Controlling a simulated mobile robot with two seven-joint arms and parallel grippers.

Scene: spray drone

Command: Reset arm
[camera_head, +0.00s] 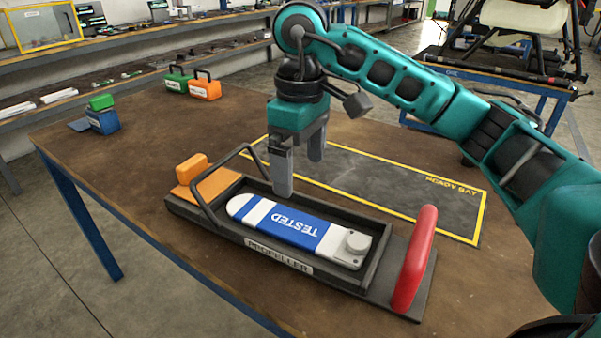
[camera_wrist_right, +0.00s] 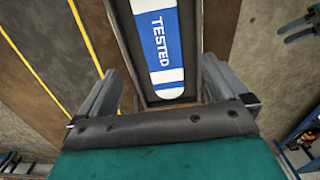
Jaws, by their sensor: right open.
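My right gripper (camera_head: 298,168) is open and empty, pointing down above the far side of the propeller tray (camera_head: 278,262). In the right wrist view its two fingers (camera_wrist_right: 160,88) are spread apart, with the tray between and beyond them. A blue and white propeller piece marked TESTED (camera_head: 292,226) lies in the tray and also shows in the right wrist view (camera_wrist_right: 157,45). The tray has a dark handle, an orange block (camera_head: 215,184) at its left end and a red upright handle (camera_head: 414,258) at its right end. My left gripper is not in the head view.
The yellow-outlined Ready Bay (camera_head: 400,185) behind the tray is empty in its visible part. A blue box with a green top (camera_head: 103,118), a green case (camera_head: 177,83) and an orange case (camera_head: 205,89) stand at the table's far left. Shelves line the back wall.

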